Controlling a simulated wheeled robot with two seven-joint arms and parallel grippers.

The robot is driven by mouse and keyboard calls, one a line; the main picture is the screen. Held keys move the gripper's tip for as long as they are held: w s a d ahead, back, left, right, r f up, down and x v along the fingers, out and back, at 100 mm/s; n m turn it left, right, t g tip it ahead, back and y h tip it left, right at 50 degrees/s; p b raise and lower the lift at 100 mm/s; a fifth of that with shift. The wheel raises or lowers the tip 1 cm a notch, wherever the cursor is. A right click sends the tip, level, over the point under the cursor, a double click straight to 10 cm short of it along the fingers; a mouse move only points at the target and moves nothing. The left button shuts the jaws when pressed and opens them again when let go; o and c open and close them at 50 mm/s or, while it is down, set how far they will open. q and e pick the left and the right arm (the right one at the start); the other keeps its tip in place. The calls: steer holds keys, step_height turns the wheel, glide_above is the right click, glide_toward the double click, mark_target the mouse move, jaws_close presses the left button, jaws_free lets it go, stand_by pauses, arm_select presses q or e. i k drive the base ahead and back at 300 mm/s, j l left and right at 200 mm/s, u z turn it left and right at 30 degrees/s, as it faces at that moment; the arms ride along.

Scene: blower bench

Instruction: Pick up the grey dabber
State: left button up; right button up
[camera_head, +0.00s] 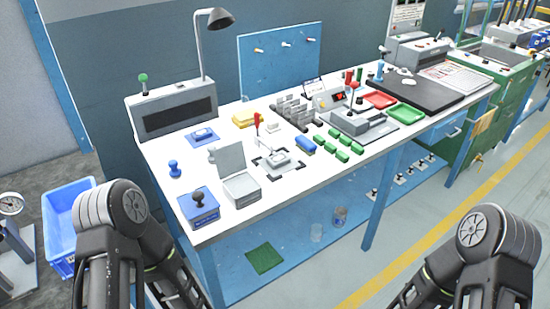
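A dark grey knobbed piece (198,195), which looks like the grey dabber, stands upright on a blue box (203,214) at the near left corner of the bench. A similar blue knobbed piece (174,168) stands just behind it on the white top. Both are too small for fine detail. Dark links of my arms show at the lower left and lower right, below and in front of the bench. Neither gripper's fingers can be seen, and nothing of mine touches the dabber.
An open grey box (240,188) stands right of the blue box. Behind are a blue flat pad (202,137), a grey unit (172,111) and a lamp (213,20). Several green blocks (343,156) lie farther right. A blue crate (58,225) stands left of the bench.

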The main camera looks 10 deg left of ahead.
mark_target(211, 158)
steer(key=i+l, duration=0.2)
steer(key=l, duration=0.2)
steer(key=i+l, duration=0.25)
steer(key=l, duration=0.2)
steer(key=i+l, duration=0.2)
steer(key=l, duration=0.2)
steer(key=i+l, duration=0.2)
steer(key=l, duration=0.2)
steer(key=i+l, duration=0.25)
steer(key=l, duration=0.2)
steer(key=i+l, duration=0.2)
steer(key=l, duration=0.2)
